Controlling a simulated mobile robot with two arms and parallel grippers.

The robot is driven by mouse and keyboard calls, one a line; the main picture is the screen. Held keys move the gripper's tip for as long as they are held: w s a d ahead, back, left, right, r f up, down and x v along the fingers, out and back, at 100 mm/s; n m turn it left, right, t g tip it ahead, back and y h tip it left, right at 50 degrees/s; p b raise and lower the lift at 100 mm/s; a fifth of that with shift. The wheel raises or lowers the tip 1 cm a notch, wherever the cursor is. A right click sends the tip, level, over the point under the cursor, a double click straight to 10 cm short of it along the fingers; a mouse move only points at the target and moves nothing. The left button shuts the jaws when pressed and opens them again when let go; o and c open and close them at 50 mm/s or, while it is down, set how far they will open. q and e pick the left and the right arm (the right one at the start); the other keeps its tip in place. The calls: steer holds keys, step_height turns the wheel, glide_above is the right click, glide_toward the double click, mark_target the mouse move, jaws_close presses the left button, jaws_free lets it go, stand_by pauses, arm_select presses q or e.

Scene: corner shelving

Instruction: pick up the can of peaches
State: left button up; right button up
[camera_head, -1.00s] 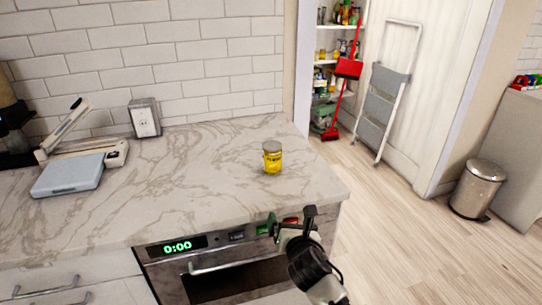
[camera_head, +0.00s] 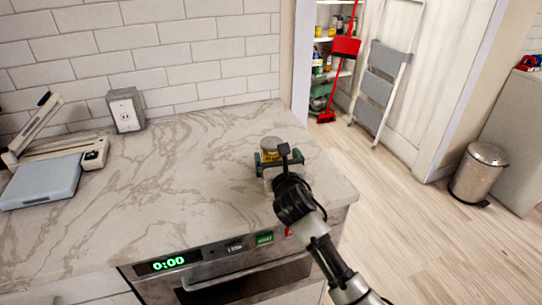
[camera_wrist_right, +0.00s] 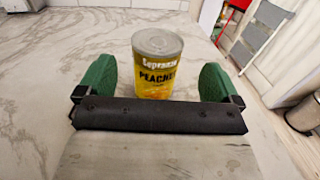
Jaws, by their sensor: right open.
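The can of peaches (camera_wrist_right: 157,65) is yellow with a grey metal lid and stands upright on the marble counter. In the head view the can (camera_head: 270,146) is partly hidden behind my right gripper (camera_head: 271,160). In the right wrist view my right gripper (camera_wrist_right: 156,85) is open, with one green finger on each side of the can. There are gaps between the can and both fingers. The lower part of the can is hidden by the dark gripper bar. My left gripper is not in view.
The marble counter (camera_head: 180,190) is clear around the can. An oven (camera_head: 225,265) is below the front edge. A step ladder (camera_head: 380,85), red broom (camera_head: 338,75) and bin (camera_head: 477,172) stand beyond on the floor.

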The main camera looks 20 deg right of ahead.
mark_target(271, 146)
steer(key=w, duration=0.4)
steer(key=shift+w+f, duration=0.1)
steer(key=shift+w, duration=0.25)
steer(key=shift+w+f, duration=0.1)
steer(key=shift+w, duration=0.45)
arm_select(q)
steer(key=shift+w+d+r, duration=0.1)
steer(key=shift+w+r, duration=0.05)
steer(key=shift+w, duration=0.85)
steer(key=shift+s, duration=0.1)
arm_select(e)
steer(key=shift+c, duration=0.4)
steer(key=shift+c, duration=1.2)
steer(key=c, duration=0.7)
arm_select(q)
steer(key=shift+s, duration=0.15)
arm_select(e)
steer(key=shift+c, duration=0.9)
steer(key=shift+r, duration=0.2)
